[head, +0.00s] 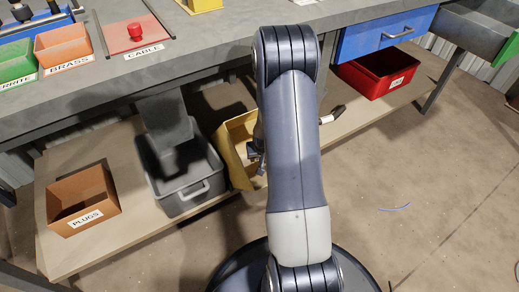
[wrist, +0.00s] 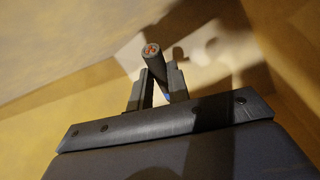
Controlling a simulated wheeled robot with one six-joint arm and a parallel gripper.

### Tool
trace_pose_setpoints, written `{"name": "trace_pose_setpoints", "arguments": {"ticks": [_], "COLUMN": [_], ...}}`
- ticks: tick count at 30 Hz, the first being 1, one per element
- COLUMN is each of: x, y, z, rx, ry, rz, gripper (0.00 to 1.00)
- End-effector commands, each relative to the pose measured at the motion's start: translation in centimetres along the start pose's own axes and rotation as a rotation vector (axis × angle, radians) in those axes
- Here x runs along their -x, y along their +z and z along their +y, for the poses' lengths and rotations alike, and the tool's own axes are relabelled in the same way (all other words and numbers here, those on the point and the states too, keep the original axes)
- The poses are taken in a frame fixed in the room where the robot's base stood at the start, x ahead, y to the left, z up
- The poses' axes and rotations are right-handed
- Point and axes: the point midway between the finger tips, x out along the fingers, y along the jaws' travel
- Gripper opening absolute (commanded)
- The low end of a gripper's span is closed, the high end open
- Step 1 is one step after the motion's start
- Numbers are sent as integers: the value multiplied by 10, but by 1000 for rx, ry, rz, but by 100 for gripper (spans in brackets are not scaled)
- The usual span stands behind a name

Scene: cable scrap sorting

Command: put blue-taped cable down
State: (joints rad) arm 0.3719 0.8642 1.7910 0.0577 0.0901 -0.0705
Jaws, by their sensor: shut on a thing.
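The blue-taped cable (wrist: 153,55) is dark, with a round cut end showing reddish conductors, in the wrist view. A small patch of blue shows between the fingers. My gripper (wrist: 158,85) is shut on it, and the cut end sticks out past the fingertips. Yellow walls surround them in the wrist view. In the head view my gripper (head: 257,160) is mostly hidden behind my arm, at the yellow bin (head: 235,165) on the lower shelf. The cable cannot be made out there. Whether it touches the bin cannot be told.
A grey bin (head: 180,188) stands left of the yellow one, with an orange PLUGS bin (head: 82,217) further left. A red bin (head: 350,78) is at the right. The workbench (head: 200,50) overhangs the shelf. A thin blue piece (head: 395,208) lies on the open floor.

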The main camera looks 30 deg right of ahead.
Motion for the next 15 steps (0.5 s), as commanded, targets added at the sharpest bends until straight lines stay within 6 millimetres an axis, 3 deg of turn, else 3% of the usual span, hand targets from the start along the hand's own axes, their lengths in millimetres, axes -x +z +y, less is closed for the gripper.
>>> {"name": "trace_pose_setpoints", "arguments": {"ticks": [15], "x": [-26], "y": [-49], "z": [0], "rx": [-1], "ry": [0], "rz": [-2], "gripper": [0]}}
